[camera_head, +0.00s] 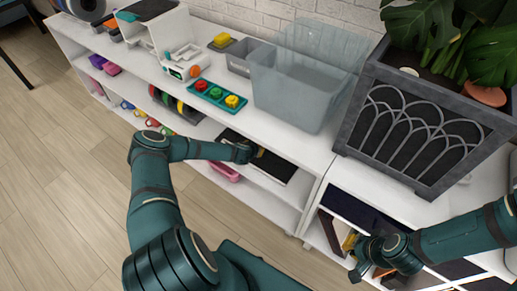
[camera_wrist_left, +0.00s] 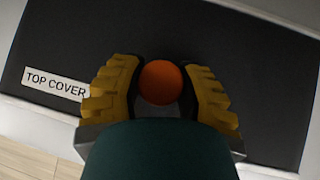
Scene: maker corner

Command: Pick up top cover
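The top cover (camera_wrist_left: 250,75) is a flat black panel with a white "TOP COVER" label, seen close up in the left wrist view. In the head view the black panel (camera_head: 283,169) lies on the shelf below the counter, partly hidden by my left arm. An orange round knob (camera_wrist_left: 162,82) stands over the panel. My left gripper (camera_wrist_left: 162,78) has its yellow-padded fingers on either side of this knob; whether they touch it is unclear. In the head view my left gripper (camera_head: 250,153) is at the panel. My right gripper (camera_head: 350,246) is at the lower right, by the right shelf unit; its opening is unclear.
On the white counter (camera_head: 215,100) stand a clear bin (camera_head: 290,95), a teal tray with colored buttons (camera_head: 215,95) and a small white device (camera_head: 186,65). A large planter (camera_head: 410,130) stands at right. A pink bin (camera_head: 224,171) sits below. Open floor lies left.

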